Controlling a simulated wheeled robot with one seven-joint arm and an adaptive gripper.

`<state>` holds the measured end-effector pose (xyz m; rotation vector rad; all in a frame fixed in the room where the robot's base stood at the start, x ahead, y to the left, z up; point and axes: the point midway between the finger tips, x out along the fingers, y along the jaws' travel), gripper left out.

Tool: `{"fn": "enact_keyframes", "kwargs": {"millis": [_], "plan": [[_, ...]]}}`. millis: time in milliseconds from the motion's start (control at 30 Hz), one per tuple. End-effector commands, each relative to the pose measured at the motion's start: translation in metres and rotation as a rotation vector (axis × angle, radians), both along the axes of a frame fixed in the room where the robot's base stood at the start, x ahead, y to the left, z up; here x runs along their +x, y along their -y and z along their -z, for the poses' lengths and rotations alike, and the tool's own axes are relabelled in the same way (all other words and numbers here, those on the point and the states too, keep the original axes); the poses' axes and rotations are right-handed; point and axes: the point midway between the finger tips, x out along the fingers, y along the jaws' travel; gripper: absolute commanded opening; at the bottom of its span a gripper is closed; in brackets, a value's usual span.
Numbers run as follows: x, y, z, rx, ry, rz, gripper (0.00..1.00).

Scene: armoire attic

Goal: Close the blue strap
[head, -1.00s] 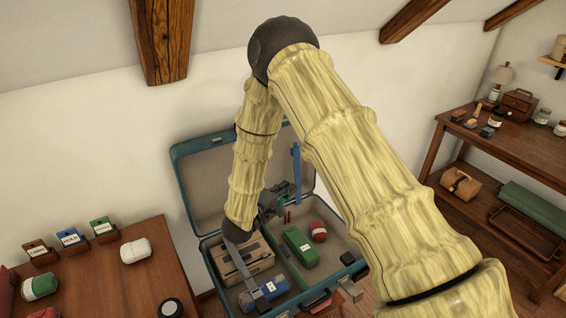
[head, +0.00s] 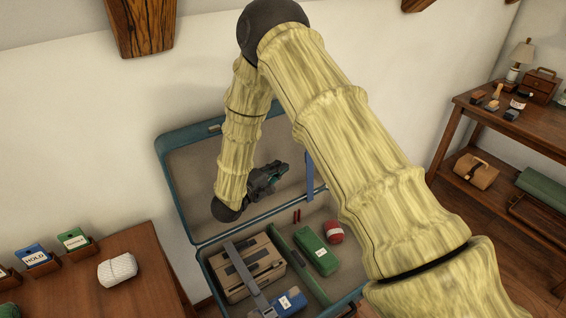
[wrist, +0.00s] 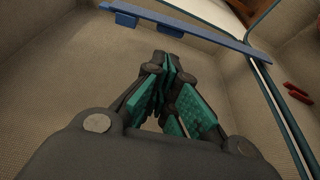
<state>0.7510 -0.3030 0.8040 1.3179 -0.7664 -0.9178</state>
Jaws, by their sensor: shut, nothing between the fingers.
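The blue strap (head: 309,178) hangs upright against the inside of the open suitcase lid (head: 195,165), near its right side. In the wrist view the blue strap (wrist: 195,30) runs slantwise across the top, with small blue tabs on its edge. My gripper (head: 268,178) is in front of the lid, left of the strap and apart from it in the picture. In the wrist view my gripper (wrist: 167,65) is shut, its teal pads close together and nothing between them. The strap's lower end is not clear to see.
The suitcase base holds a tan box (head: 232,267) with a grey strap (head: 247,279) across it, a blue pack (head: 290,302), a green box (head: 317,252) and a red yarn ball (head: 334,232). Tables stand left (head: 125,295) and right (head: 450,150).

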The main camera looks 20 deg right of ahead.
Motion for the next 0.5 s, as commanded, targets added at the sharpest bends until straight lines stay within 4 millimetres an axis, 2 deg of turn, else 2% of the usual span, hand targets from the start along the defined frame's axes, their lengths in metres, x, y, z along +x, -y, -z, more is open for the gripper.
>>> {"fn": "enact_keyframes", "kwargs": {"millis": [300,500], "plan": [[0.021,0.045,0.001,0.000,0.000,0.004,0.00],[0.034,0.067,0.003,0.001,0.000,0.001,0.00]]}}
